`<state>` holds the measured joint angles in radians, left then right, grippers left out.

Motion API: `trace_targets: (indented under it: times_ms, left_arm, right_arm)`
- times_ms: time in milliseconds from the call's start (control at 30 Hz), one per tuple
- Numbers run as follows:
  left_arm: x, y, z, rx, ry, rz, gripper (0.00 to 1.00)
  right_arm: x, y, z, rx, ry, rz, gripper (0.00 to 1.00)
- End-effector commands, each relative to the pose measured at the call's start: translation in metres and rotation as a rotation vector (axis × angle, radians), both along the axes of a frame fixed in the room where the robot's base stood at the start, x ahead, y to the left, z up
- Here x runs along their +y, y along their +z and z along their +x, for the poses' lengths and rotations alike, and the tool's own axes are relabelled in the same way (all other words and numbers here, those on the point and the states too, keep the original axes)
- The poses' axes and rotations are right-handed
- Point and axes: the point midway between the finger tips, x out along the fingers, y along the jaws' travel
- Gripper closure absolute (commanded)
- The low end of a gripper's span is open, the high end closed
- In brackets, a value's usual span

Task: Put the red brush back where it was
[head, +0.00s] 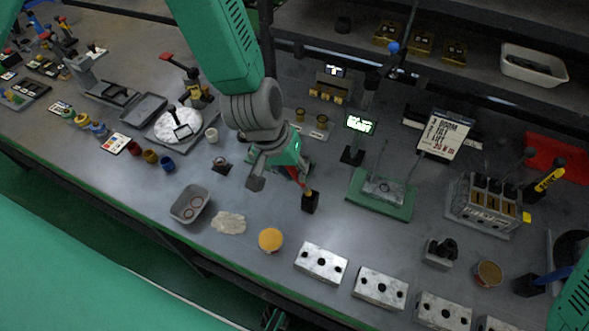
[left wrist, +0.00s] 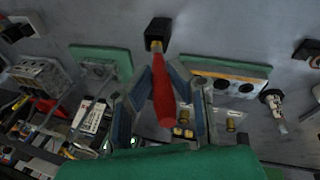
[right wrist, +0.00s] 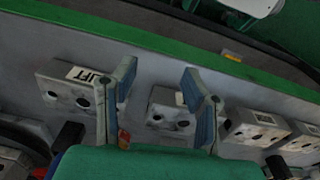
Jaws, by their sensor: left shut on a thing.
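The red brush (left wrist: 164,98) is between the fingers of my left gripper (left wrist: 160,76), which is shut on its handle. In the head view the red handle (head: 304,187) shows just below my left gripper (head: 290,172). The brush's lower end meets a small black block (head: 310,202) over the bench. That black block also shows in the left wrist view (left wrist: 157,31), past a tan band on the brush. I cannot tell whether the brush sits inside it. My right gripper (right wrist: 160,88) is open and empty above the metal blocks.
Metal blocks with holes (head: 321,263) line the bench's front edge. A grey tray (head: 190,204), an orange-topped disc (head: 270,240) and a pale flat patch (head: 229,223) lie nearby. A green-based plate (head: 381,194) stands to the right. Bare bench surrounds the black block.

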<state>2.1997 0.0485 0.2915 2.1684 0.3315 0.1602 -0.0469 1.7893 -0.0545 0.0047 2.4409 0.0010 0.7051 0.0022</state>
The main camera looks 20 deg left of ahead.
Motion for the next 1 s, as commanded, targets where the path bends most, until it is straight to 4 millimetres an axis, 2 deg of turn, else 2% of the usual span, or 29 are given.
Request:
trace_targets:
  times_ms: [100, 133, 167, 567, 767, 1000]
  left_arm:
    - [-0.001, -0.005, 0.0, 0.0, -0.001, 0.001, 1.0]
    - [-0.001, -0.004, 0.0, 0.0, -0.001, 0.001, 0.75]
    - [-0.001, -0.003, 0.0, 0.0, -0.001, 0.001, 0.64]
    - [-0.001, 0.002, 0.0, -0.001, -0.001, 0.0, 0.64]
    - [0.005, 0.03, -0.003, -0.007, -0.001, 0.0, 0.64]
    - [0.017, 0.079, -0.012, -0.006, 0.001, 0.001, 0.64]
  right_arm:
    - [0.0, -0.002, 0.0, 0.0, 0.0, 0.0, 0.6]
    - [0.0, -0.002, 0.0, 0.0, 0.0, 0.0, 0.6]
    - [0.0, -0.002, 0.0, 0.0, 0.0, 0.0, 0.6]
    - [0.0, 0.001, 0.0, 0.0, 0.0, 0.0, 0.6]
    - [0.0, 0.001, 0.0, 0.0, 0.0, 0.0, 0.6]
    - [0.0, 0.001, 0.0, 0.0, 0.0, 0.0, 0.6]
